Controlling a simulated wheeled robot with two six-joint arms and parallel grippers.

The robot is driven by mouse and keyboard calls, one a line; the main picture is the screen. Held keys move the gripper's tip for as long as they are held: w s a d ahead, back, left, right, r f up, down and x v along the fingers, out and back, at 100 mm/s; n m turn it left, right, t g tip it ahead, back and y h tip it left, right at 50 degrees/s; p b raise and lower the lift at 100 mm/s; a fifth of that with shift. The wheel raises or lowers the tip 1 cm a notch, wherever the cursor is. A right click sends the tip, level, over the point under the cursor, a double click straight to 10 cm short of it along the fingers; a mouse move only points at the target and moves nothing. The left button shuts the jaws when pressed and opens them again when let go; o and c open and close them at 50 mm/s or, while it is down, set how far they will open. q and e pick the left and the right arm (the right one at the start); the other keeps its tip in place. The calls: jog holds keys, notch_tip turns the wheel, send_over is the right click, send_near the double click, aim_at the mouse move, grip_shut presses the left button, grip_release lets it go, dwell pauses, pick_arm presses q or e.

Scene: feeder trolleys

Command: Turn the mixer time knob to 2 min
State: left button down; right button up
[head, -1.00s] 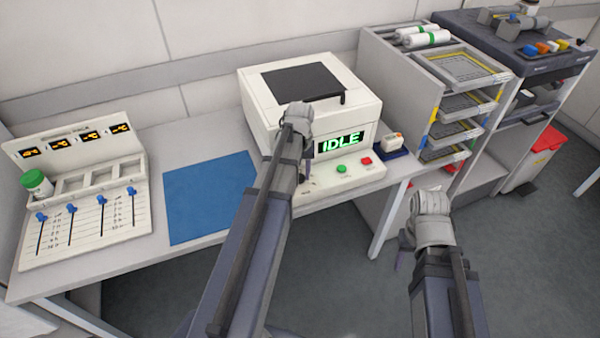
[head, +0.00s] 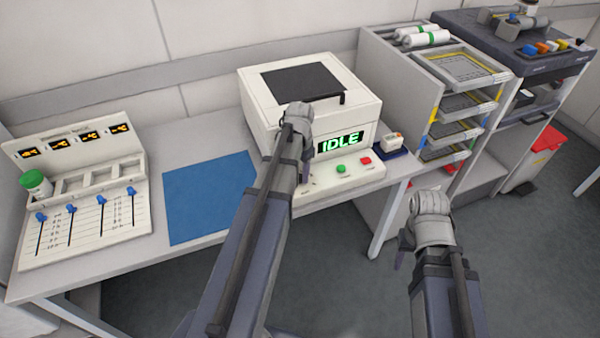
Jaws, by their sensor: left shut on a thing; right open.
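The mixer (head: 262,110) is the white box with a dark lid window on the bench. Its display (head: 340,143) reads IDLE in green. A green button (head: 341,169) and a red button (head: 365,160) sit on its sloped front panel. My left gripper (head: 299,182) is at the left part of this panel, shut on what appears to be the time knob. The knob and its pointer are hidden behind my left arm, so its setting cannot be read. My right gripper (head: 404,250) is open and empty, low in front of the bench, away from the mixer.
A blue mat (head: 208,197) lies left of the mixer. A slider panel (head: 88,225) with a green-capped jar (head: 36,184) is at far left. A small device (head: 392,142) stands right of the mixer, before a tray rack (head: 400,90). A red-lidded bin (head: 548,140) is at far right.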

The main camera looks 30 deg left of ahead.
aim_at(300, 176)
dwell(0.4)
pick_arm(q)
jog(key=shift+c, duration=2.2)
grip_release()
notch_tip(300, 176, up, 8)
jog(key=p, duration=0.8)
jog(key=shift+f, duration=0.1)
